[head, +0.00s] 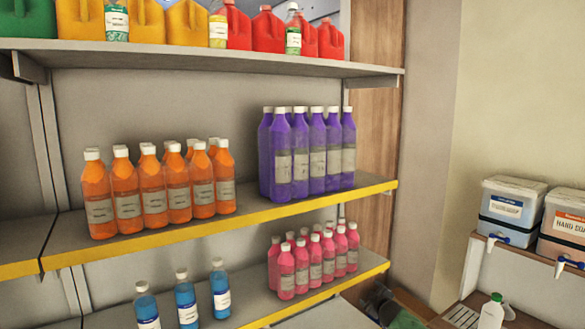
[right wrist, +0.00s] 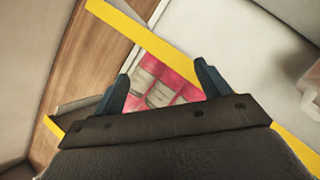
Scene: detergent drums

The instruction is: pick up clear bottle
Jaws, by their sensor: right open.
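A clear, whitish bottle (head: 491,312) with a green cap stands at the lower right of the head view, its base cut off by the frame edge. My right gripper (head: 388,306) is low in the head view, left of that bottle and apart from it, mostly cut off. In the right wrist view my right gripper (right wrist: 162,84) is open, its two dark blue fingers spread with nothing held. Pink bottles (right wrist: 155,85) show beyond the fingers. The clear bottle cannot be made out there. My left gripper is not in view.
Shelves with yellow edges (head: 250,213) hold orange bottles (head: 155,195), purple bottles (head: 308,155), pink bottles (head: 315,262) and blue bottles (head: 187,300). Coloured drums (head: 140,20) line the top shelf. Two soap containers (head: 512,208) with taps stand above the clear bottle.

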